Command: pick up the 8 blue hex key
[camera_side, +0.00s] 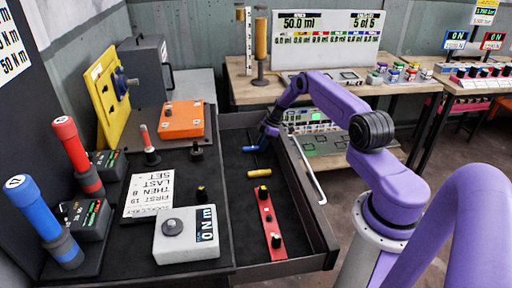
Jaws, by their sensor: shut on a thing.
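The blue hex key (250,149) shows as a short blue bar at the far end of the open dark drawer. My gripper (262,146) is at the right end of it, low in the drawer, and is shut on it. The fingers are small and dark here, and I cannot tell whether the key is lifted off the drawer floor. No number on the key can be read.
A yellow bar (259,173) and a red strip with black knobs (269,222) lie nearer in the drawer (235,190). The drawer's right wall (305,205) stands beside my arm. Left, the bench holds a grey torque box (187,236), a white sign (150,195) and an orange box (181,119).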

